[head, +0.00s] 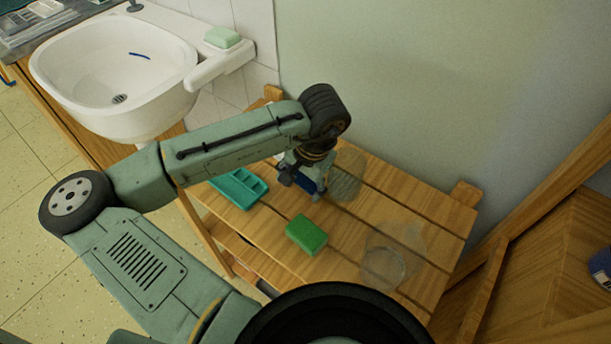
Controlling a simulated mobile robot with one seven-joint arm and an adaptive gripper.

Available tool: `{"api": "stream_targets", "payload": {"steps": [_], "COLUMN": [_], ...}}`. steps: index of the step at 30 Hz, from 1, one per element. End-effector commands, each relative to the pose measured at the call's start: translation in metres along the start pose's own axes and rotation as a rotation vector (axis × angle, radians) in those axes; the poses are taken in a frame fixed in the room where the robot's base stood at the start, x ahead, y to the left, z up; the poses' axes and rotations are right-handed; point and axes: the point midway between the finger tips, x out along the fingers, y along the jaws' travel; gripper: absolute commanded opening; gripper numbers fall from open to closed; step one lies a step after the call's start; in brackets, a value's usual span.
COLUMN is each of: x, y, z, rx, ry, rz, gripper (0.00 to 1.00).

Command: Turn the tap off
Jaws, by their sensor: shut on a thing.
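The white sink (185,45) is at the upper left. A small dark fitting (134,6) stands on its back rim, cut off by the top edge; it may be the tap, but its handle and spout cannot be made out. A short blue streak (140,56) shows in the basin; I cannot tell what it is. My gripper (313,190) points down over the slatted wooden table, well to the right of the sink and apart from it. It is shut on a small dark blue thing (309,184), mostly hidden by the fingers.
On the wooden table (430,205) are a green block (306,235), a teal tray (238,187) and clear glass-like items (383,262). A green soap bar (222,37) lies on the sink's side ledge. A wall stands behind the table.

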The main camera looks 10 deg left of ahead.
Motion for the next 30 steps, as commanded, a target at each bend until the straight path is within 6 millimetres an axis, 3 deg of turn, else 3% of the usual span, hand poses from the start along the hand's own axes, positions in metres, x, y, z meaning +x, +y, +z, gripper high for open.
{"api": "stream_targets", "payload": {"steps": [4, 13, 21, 30], "x": [0.0, -0.004, -0.035, -0.038], "y": [0.0, -0.001, -0.007, -0.01], "z": [0.0, 0.0, -0.001, 0.072], "rx": [0.0, 0.0, 0.001, -0.006], "ry": [0.0, 0.001, 0.003, 0.002], "rz": [0.0, 0.0, 0.0, 0.001], "gripper": [0.49, 0.48, 0.48, 0.48]}}
